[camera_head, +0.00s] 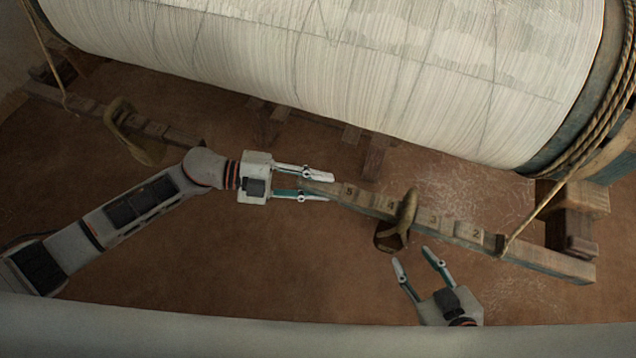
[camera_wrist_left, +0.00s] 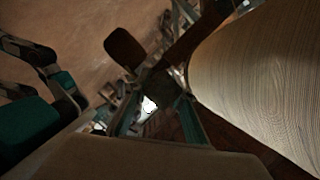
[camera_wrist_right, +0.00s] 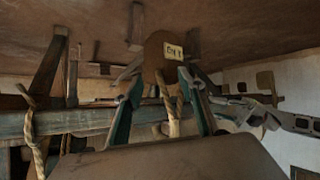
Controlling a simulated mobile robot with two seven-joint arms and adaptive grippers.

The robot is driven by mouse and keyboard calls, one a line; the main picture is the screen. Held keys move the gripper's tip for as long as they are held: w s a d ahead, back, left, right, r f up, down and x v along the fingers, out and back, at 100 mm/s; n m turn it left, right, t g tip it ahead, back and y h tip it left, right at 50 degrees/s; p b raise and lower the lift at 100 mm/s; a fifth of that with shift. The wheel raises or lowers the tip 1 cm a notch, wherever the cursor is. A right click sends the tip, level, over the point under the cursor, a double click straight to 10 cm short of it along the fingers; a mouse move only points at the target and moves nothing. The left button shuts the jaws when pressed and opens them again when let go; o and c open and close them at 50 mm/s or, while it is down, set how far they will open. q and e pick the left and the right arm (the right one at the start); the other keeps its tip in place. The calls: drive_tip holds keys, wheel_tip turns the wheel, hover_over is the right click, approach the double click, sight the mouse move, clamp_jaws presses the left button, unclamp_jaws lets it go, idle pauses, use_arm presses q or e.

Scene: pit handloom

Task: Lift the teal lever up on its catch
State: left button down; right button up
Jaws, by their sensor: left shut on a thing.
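The teal lever (camera_head: 455,228) is a long worn bar with numbered notches, running from its near end at the centre to the right below the big roller. My left gripper (camera_head: 324,188) is shut on the lever's near end, its fingers on either side of it. A brown weight (camera_head: 386,239) hangs from the lever on a thick rope loop (camera_head: 408,208), between marks 4 and 3. My right gripper (camera_head: 411,257) is open and empty just below the weight. In the right wrist view the weight (camera_wrist_right: 157,58) and lever (camera_wrist_right: 70,122) show beyond my open fingers. I cannot make out the catch.
The large thread-wound roller (camera_head: 330,60) fills the top, close above the lever. A second bar (camera_head: 85,103) with its own hanging weight (camera_head: 135,140) is at the upper left. A rope (camera_head: 530,215) meets the lever's right part. Brown floor lies open below.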

use_arm(q)
drive_tip(key=shift+w+r+p, duration=0.25)
drive_tip(key=shift+r+p, duration=0.25)
drive_tip(key=shift+r, duration=0.5)
drive_tip(key=shift+r+p, duration=0.55)
drive_tip(key=shift+r, duration=0.15)
drive_tip(key=shift+m+y, duration=0.3)
drive_tip(key=shift+y, duration=0.2)
drive_tip(key=r+p, duration=0.4)
drive_tip(key=shift+d+r, duration=0.15)
drive_tip(key=shift+d, duration=0.05)
drive_tip(key=shift+s+r+p, duration=0.25)
drive_tip(key=shift+r+p, duration=0.15)
drive_tip(key=shift+p, duration=0.55)
drive_tip(key=shift+f, duration=0.2)
use_arm(e)
drive_tip(key=r, duration=0.1)
drive_tip(key=s+d+r, duration=0.1)
drive_tip(key=shift+d+r, duration=0.2)
drive_tip(key=shift+r, duration=0.1)
use_arm(q)
drive_tip(key=shift+f, duration=0.15)
use_arm(e)
drive_tip(key=shift+f, duration=0.1)
use_arm(q)
drive_tip(key=c, duration=1.7)
unclamp_jaws()
use_arm(e)
drive_tip(key=shift+h, duration=0.3)
